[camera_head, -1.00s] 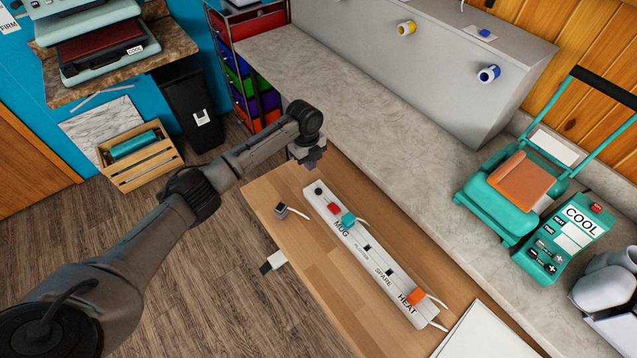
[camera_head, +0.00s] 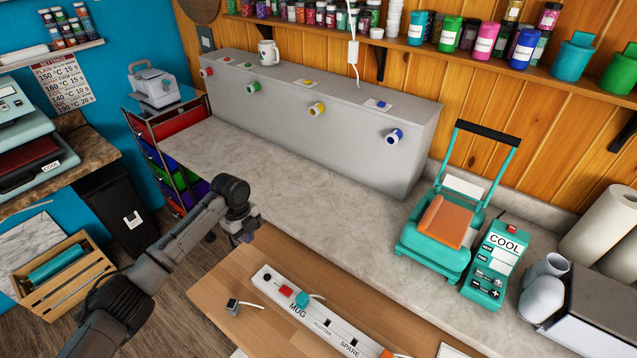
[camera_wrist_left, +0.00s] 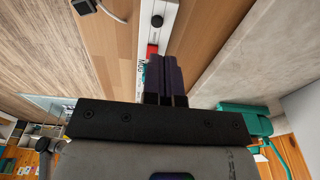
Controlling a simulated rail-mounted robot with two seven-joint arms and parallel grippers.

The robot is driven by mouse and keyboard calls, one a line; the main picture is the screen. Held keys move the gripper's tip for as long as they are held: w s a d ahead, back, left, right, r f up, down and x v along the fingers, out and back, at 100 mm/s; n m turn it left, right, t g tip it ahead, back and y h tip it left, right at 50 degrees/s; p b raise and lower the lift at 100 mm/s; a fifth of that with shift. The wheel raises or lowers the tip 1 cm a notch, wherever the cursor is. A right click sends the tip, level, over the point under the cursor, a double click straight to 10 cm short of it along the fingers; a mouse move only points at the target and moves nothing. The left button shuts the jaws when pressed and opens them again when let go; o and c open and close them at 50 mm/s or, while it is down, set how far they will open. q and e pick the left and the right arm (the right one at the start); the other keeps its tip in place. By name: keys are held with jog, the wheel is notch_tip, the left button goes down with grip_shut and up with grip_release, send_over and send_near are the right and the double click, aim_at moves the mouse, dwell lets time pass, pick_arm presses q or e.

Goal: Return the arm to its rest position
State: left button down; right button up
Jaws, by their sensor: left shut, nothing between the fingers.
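My left gripper (camera_head: 243,235) is shut and empty, in the air over the near edge of the grey counter and the far left corner of the wooden table. In the left wrist view its dark fingers (camera_wrist_left: 165,78) are together, with nothing between them. Beyond them lies the white power strip (camera_wrist_left: 144,35) with its red switch. In the head view the power strip (camera_head: 331,325) lies on the wooden table (camera_head: 225,285), to the right of and below the gripper. My right gripper is not in view.
A grey block with coloured knobs (camera_head: 290,105) stands on the counter (camera_head: 250,165). A teal press (camera_head: 432,255) and a teal controller reading COOL (camera_head: 490,265) stand to the right. A small dark plug (camera_head: 233,306) lies beside the strip. A wooden crate (camera_head: 60,275) stands on the floor at left.

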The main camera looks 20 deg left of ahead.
pick_arm(q)
jog(key=w+d+r+n+t+y, duration=0.2)
jog(key=r+n+t, duration=0.1)
jog(key=r+n, duration=0.35)
jog(key=w+d+r+n+t+y, duration=0.2)
jog(key=r+n+t, duration=0.1)
jog(key=r+n, duration=0.35)
jog(key=s+d+r+n+t+h, duration=0.1)
jog(key=s+d+r+n+t, duration=0.35)
jog(key=d, duration=0.45)
jog(key=s+d+f+g, duration=0.1)
jog(key=s+f+g, duration=0.1)
jog(key=s+f, duration=0.6)
jog(key=s+d+f+n+g+h, duration=0.1)
jog(key=s+d+f+g, duration=0.1)
jog(key=s+f, duration=0.7)
jog(key=s+d+f+g+h, duration=0.1)
jog(key=s+f, duration=0.8)
jog(key=s, duration=1.1)
jog(key=shift+s+d+g, duration=0.15)
jog(key=shift+d+g, duration=0.55)
jog(key=shift+g, duration=0.15)
